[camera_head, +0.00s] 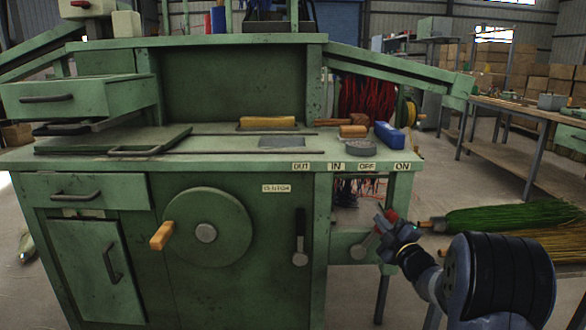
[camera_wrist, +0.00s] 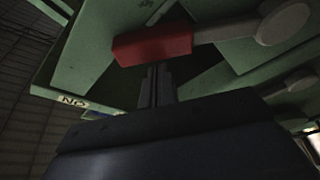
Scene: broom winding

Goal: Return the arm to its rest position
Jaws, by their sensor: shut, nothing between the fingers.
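My gripper (camera_head: 390,226) is at the right front of the green machine (camera_head: 255,110), below the ON label (camera_head: 402,167). Its fingers (camera_wrist: 157,84) are shut with nothing between them. A lever with a red handle (camera_wrist: 152,46) is just beyond the fingertips in the wrist view; I cannot tell whether they touch it. In the head view the lever (camera_head: 366,244) tilts up to the right from its pivot, its handle partly hidden by my gripper.
A black-handled lever (camera_head: 300,238) and a handwheel (camera_head: 207,229) with a wooden knob are on the machine front. A green broom (camera_head: 500,218) and a straw-coloured one (camera_head: 545,240) lie right, behind my arm. A workbench (camera_head: 520,110) stands back right.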

